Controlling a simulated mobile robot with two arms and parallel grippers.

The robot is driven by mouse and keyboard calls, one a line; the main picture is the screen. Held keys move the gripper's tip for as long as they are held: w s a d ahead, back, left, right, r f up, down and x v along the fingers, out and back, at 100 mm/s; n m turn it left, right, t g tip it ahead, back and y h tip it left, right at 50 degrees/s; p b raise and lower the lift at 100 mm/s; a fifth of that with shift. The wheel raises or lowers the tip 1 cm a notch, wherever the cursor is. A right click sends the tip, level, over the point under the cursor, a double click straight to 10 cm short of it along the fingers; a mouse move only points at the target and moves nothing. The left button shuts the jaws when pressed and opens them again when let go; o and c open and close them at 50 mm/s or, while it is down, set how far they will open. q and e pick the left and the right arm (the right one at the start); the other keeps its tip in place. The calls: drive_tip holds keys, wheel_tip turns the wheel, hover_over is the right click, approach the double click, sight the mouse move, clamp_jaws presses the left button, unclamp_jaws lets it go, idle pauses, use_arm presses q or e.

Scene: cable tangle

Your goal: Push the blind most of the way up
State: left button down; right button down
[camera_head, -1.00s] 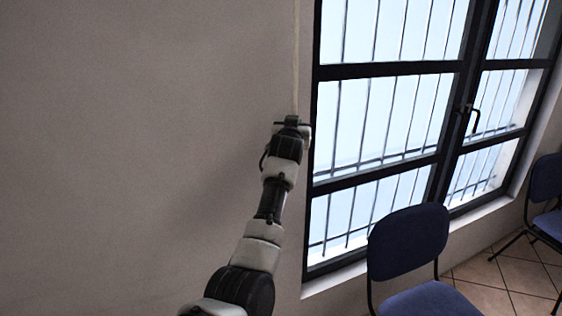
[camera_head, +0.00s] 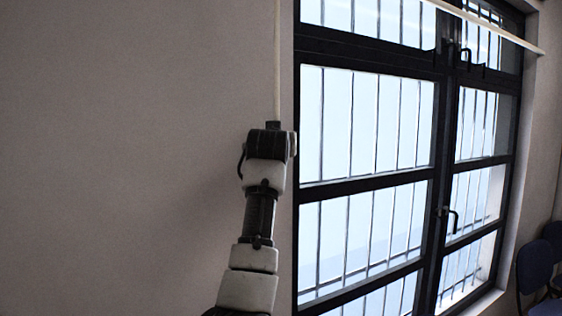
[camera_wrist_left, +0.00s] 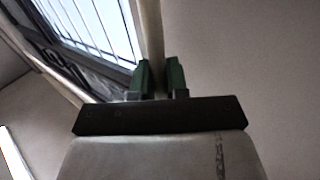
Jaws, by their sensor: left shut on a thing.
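A pale cord (camera_head: 277,60) hangs down the wall just left of the window. My left gripper (camera_head: 273,126) is on the cord's lower visible part. In the left wrist view, the green fingers (camera_wrist_left: 160,78) are shut on the cord (camera_wrist_left: 151,35), which runs upward between them. The blind shows only as a pale slanting bar (camera_head: 500,31) across the top right of the window, likely its bottom edge. The rest of the blind is out of view above. My right gripper is not in view.
The barred window (camera_head: 368,130) has a dark frame and handles, and its panes below the bar are uncovered. Blue chairs (camera_head: 534,275) stand at the lower right. The wall (camera_head: 120,150) left of the cord is bare.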

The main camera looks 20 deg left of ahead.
use_arm(q)
wheel_tip(320, 180, up, 2)
drive_tip(key=shift+r, duration=0.1)
idle(0.4)
drive_tip(key=c, duration=1.1)
unclamp_jaws()
drive_tip(key=shift+c, duration=0.2)
